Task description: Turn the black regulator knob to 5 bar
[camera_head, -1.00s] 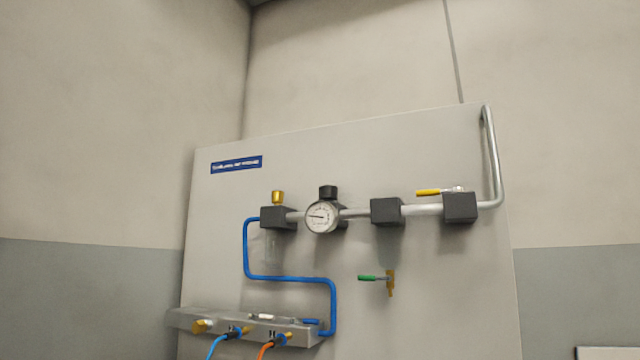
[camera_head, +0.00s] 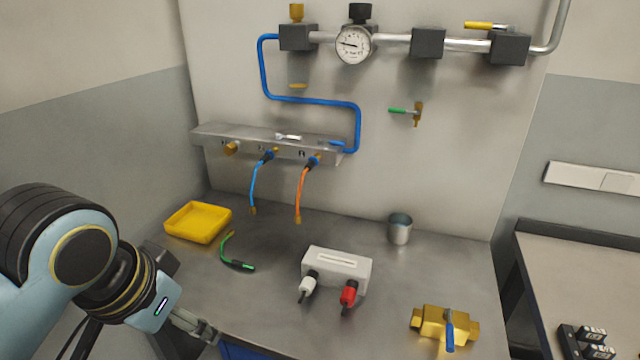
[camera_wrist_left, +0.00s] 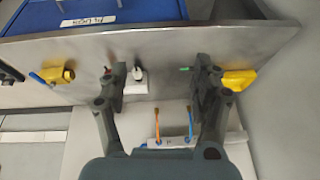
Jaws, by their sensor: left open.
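The black regulator knob (camera_head: 360,12) sits on top of the pipe line on the wall panel, right above the round white pressure gauge (camera_head: 353,44). The gauge needle points to the left; its numbers are too small to read. My left gripper (camera_head: 196,328) is low at the left front of the bench, well below and far from the knob. In the left wrist view the left gripper (camera_wrist_left: 155,82) has its fingers wide apart with nothing held between them. The knob does not show in the left wrist view. My right gripper is out of view.
On the bench (camera_head: 270,225) stand a yellow tray (camera_head: 198,222), a green hose piece (camera_head: 236,264), a white box (camera_head: 337,268) with plugs, a metal cup (camera_head: 400,230) and a brass valve (camera_head: 430,322). Blue and orange hoses hang from the manifold (camera_head: 285,140).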

